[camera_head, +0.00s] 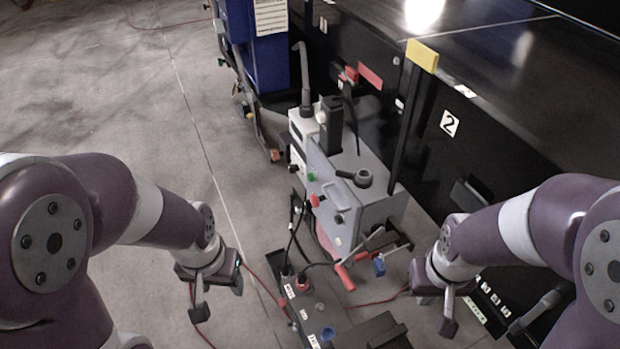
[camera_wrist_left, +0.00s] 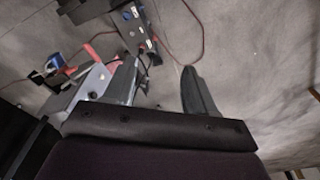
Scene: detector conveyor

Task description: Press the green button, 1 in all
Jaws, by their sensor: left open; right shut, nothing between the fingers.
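The small green button (camera_head: 311,176) sits on the left-hand face of a grey machine box (camera_head: 345,205) in the middle of the head view. A red knob (camera_head: 315,200) is just below it. My left gripper (camera_head: 219,296) is open and empty, to the left of and below the button, well apart from it. Its two fingers also show spread in the left wrist view (camera_wrist_left: 158,82), with bare floor between them. I cannot make out the green button in that view. My right gripper (camera_head: 447,322) is shut and empty, right of and below the machine box.
A dark switch box (camera_head: 315,325) with several plugs and cables stands below the machine. A red handle (camera_head: 345,278) and a blue part (camera_head: 380,266) jut out at its lower side. The black conveyor wall (camera_head: 480,165) blocks the right. Floor on the left is mostly clear.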

